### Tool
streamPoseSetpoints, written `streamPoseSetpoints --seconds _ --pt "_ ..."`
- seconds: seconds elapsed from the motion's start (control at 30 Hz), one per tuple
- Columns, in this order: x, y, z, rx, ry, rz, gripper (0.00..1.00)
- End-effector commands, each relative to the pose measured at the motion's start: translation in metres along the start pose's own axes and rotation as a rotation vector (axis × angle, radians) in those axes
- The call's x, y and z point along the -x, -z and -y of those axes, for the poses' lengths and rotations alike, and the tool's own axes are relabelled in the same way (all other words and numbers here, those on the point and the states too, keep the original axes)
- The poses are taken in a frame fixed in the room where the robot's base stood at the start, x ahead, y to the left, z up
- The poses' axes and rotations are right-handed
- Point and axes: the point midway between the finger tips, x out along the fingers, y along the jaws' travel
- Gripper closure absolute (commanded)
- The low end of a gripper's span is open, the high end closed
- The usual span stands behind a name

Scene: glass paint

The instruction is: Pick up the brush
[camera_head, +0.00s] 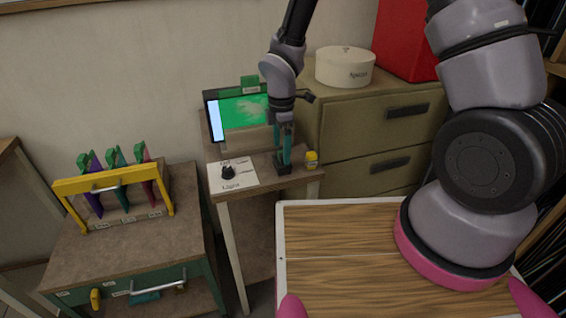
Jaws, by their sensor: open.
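My gripper (283,160) points straight down at the small side table (264,185), close to its top near the right end. Its fingers are dark and teal, and they look small and dark at the tips. They are open. I cannot clearly make out a brush between or below them; the fingers may hide it. Several slim tools with green tops, purple (95,190), teal (121,185) and red (147,185), hang in a yellow rack (115,178) at the left, well away from my gripper. I cannot tell whether any is a brush.
A small yellow object (311,160) stands just right of my gripper. A white panel with a black knob (228,173) lies left of it. A screen (240,112) stands behind. A drawer cabinet (375,135) with a round white box (345,67) stands close at the right.

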Motion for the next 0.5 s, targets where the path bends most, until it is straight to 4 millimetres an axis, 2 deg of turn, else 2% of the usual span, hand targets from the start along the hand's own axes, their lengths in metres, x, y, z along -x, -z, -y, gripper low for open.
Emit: streamPoseSetpoints --seconds 0.33,0.5 --pt "-0.044 -0.002 0.000 0.000 0.002 0.001 0.00" --pt "-0.053 -0.002 -0.001 -0.002 0.000 0.000 0.00"
